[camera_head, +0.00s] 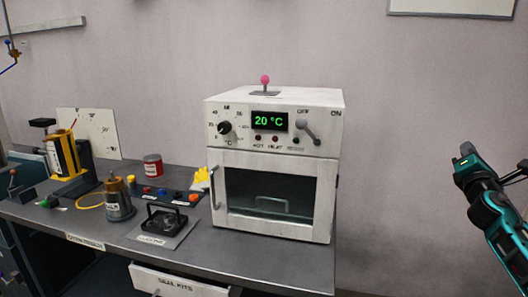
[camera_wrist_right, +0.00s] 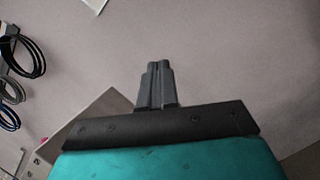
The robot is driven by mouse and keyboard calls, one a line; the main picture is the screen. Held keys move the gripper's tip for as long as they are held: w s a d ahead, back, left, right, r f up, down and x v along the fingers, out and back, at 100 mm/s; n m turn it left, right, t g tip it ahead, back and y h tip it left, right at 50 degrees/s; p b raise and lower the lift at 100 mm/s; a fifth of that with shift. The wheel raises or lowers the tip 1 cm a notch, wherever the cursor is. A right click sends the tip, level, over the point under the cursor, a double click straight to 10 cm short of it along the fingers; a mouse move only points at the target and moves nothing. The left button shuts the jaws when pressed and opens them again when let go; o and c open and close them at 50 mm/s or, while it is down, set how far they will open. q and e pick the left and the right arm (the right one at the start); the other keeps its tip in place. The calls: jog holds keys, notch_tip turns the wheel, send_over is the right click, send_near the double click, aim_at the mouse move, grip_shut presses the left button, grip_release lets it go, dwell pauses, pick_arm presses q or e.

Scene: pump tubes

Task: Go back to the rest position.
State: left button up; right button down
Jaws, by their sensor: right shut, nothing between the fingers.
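My right gripper (camera_head: 467,150) is raised at the right side of the head view, to the right of the bench and clear of everything on it. In the right wrist view its two fingers (camera_wrist_right: 157,84) are together, with nothing between them and the plain wall behind. My left gripper does not show in either view.
A white oven (camera_head: 272,195) with a closed glass door and a green "20 °C" display stands on the grey bench (camera_head: 315,258). Left of it are a metal canister (camera_head: 118,200), a red can (camera_head: 153,166) and a black-handled plate (camera_head: 163,228).

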jog(key=s+a+f+m+g+y, duration=0.25)
jog(key=a+f+m, duration=0.4)
jog(key=f, duration=0.35)
jog(key=s+a+f+m+g+y, duration=0.1)
jog(key=s+a+f+m+y, duration=0.35)
jog(key=a+f, duration=0.45)
jog(key=s+a+f+m+g+y, duration=0.1)
jog(key=s+a+f+m+y, duration=0.2)
jog(key=a+f+m, duration=0.6)
jog(key=s+a+f+g+p, duration=0.1)
jog(key=s+a+f, duration=0.2)
jog(key=s, duration=0.4)
jog(key=s+a+f+g+y+p, duration=0.1)
jog(key=s+a+f, duration=0.2)
jog(key=s, duration=0.4)
jog(key=s+a+f+g, duration=0.1)
jog(key=s+a+f, duration=0.2)
jog(key=s+a, duration=0.2)
jog(key=shift+s+a+f+y+p, duration=0.2)
jog(key=shift+s+y+p, duration=0.15)
jog(key=shift+s, duration=1.15)
